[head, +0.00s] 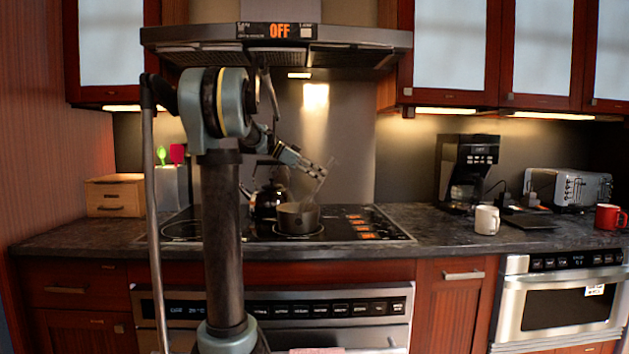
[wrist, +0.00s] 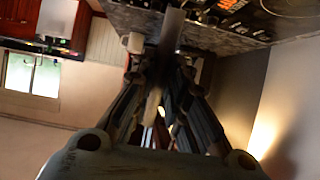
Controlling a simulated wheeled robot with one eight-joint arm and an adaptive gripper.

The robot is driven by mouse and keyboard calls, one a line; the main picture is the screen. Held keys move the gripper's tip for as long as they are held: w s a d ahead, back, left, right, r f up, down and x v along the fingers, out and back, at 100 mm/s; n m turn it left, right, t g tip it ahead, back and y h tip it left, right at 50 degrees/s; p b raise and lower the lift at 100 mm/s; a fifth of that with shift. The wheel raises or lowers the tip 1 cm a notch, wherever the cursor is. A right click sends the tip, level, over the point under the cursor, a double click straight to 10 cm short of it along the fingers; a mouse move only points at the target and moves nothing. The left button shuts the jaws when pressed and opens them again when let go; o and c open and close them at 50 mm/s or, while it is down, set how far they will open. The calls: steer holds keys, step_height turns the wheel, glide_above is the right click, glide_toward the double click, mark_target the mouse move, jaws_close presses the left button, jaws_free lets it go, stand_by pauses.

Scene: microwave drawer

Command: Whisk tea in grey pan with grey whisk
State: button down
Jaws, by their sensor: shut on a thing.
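The grey pan (head: 298,219) sits on the cooktop in the head view, in front of the black kettle (head: 268,200). My gripper (head: 322,172) is above the pan, toward its right side. It is shut on the thin grey whisk (head: 317,188), which hangs tilted, its lower end near the pan's rim. I cannot tell whether the whisk's end is inside the pan. The tea inside the pan is not visible. In the wrist view, the fingers (wrist: 165,75) close around a grey shaft, likely the whisk (wrist: 173,30).
The cooktop (head: 365,225) lies in a dark stone counter under a range hood (head: 275,40). A white mug (head: 487,220), coffee maker (head: 467,170), toaster (head: 575,188) and red mug (head: 609,217) stand to the right. A wooden box (head: 115,195) and utensil holder (head: 172,187) stand left.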

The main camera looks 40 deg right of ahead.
steer(key=shift+s+d+r, duration=0.3)
steer(key=shift+d+r, duration=0.15)
steer(key=shift+r, duration=0.55)
steer(key=shift+s+d+r, duration=0.3)
steer(key=shift+d+r, duration=0.2)
steer(key=shift+r, duration=0.55)
steer(key=shift+s+d+r, duration=0.3)
steer(key=shift+d+r, duration=0.15)
steer(key=shift+r, duration=0.55)
steer(key=shift+r, duration=0.15)
steer(key=shift+r, duration=1.9)
